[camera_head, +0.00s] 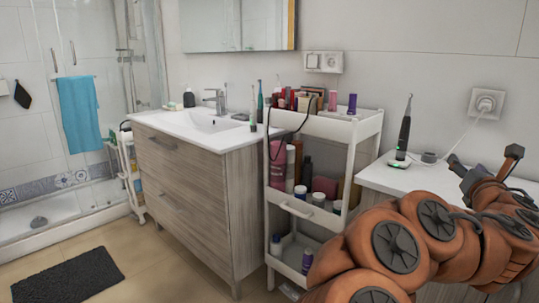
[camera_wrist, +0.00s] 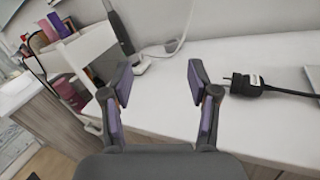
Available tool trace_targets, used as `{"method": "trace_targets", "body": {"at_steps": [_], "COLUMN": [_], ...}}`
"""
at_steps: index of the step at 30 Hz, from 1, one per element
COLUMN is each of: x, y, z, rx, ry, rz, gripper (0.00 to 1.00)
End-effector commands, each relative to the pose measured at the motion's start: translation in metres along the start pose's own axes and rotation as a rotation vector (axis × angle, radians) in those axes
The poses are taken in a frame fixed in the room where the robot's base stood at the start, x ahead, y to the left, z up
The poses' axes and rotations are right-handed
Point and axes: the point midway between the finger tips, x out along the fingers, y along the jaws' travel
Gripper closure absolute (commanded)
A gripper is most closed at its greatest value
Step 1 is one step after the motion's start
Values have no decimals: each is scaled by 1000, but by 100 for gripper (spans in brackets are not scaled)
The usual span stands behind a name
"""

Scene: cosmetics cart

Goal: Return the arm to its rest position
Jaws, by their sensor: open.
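My orange arm (camera_head: 395,245) reaches in from the lower right of the head view. My gripper (camera_head: 484,160) is at its far end, by the white side counter (camera_head: 425,178). In the wrist view my gripper (camera_wrist: 160,80) is open, its two purple-faced fingers spread over the bare white counter (camera_wrist: 165,112) with nothing between them. A dark electric toothbrush (camera_head: 404,132) stands on the counter to the left of my gripper; it also shows beyond the left finger in the wrist view (camera_wrist: 119,32). A black plug (camera_wrist: 256,86) lies just right of the right finger.
A white cart (camera_head: 325,125) with several cosmetics stands left of the counter. Left of it is a wooden vanity (camera_head: 190,175) with a white basin. A white cord runs to a wall socket (camera_head: 486,103). The floor (camera_head: 150,255) before the vanity is open, with a dark mat (camera_head: 68,276).

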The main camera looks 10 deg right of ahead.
Motion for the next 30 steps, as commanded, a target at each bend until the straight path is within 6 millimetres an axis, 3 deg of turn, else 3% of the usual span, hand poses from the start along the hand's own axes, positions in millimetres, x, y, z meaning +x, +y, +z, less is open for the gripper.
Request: {"method": "trace_targets", "body": {"at_steps": [8,14,20,26,30], "x": [-9,-28,-56,-99,-139], "y": [-1,-8,-4,11,32], "z": [7,-15,-62,-131,-182], "rx": [362,727,1083,1394,1564], "ry": [-68,-96,-81,-27,29], "rz": [-161,-331,-522,-770,-977], "gripper": [40,40,40,40,40]}}
